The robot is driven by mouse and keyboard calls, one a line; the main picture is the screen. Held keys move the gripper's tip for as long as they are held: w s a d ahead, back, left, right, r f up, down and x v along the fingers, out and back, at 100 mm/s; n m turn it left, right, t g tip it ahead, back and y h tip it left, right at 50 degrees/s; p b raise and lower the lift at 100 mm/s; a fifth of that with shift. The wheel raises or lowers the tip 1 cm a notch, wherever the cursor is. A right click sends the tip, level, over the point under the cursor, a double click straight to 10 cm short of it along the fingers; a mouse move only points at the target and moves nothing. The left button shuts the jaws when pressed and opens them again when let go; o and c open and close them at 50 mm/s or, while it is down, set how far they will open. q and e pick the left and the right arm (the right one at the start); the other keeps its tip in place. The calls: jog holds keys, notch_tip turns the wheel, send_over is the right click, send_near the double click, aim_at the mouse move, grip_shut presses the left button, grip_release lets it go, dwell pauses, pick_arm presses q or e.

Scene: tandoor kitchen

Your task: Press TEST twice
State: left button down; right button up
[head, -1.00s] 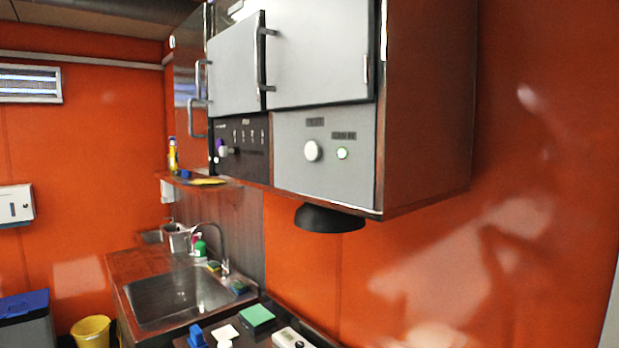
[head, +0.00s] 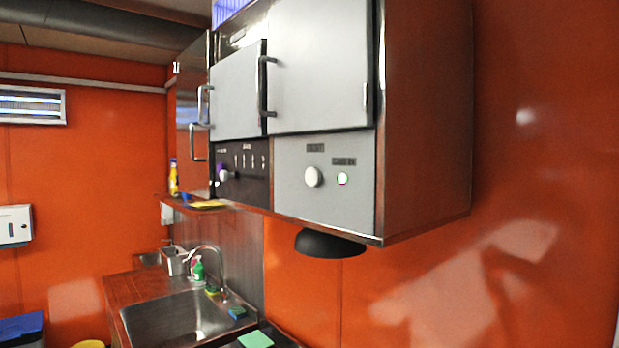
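A grey panel (head: 325,203) is on the underside part of the wall cabinet, at the middle of the head view. On it is a large round white button (head: 314,176) under a dark label that appears to read TEST. To its right is a smaller round button or lamp (head: 343,178) with a greenish-white face, under a second dark label too blurred to read surely. Neither of my grippers shows in the head view, and nothing covers the two buttons.
Cabinet doors (head: 321,68) with metal handles are shut above the panel. A black dome (head: 330,243) hangs below it. A dark panel (head: 242,174) with a knob is at its left. A sink (head: 178,318) with a tap is lower left. The orange wall at right is bare.

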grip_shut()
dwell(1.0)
